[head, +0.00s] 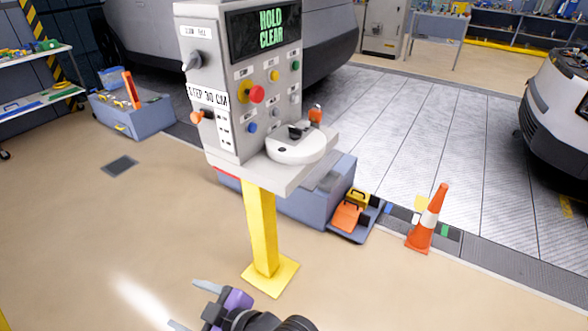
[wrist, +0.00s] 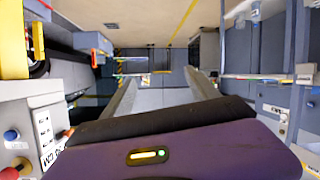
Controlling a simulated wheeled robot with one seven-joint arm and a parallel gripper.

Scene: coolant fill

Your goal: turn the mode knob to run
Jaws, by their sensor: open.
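A grey control pedestal (head: 221,110) stands on a yellow post. A dark grey knob (head: 191,61) with a pointed handle sits high on its left face, below a small label too small to read surely. I cannot tell for certain that it is the mode knob. The display (head: 268,30) reads "HOLD CLEAR" in green. My gripper (head: 192,306) is low in front of the pedestal, well apart from it, with fingers spread and empty. In the wrist view the open gripper (wrist: 160,96) has nothing between its fingers, and part of the pedestal (wrist: 45,98) shows at left.
An orange lever (head: 197,117) juts from the left face. Several buttons, including a red one (head: 256,94), cover the front. A white round fixture (head: 296,146) sits on the shelf. An orange cone (head: 428,218) stands to the right.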

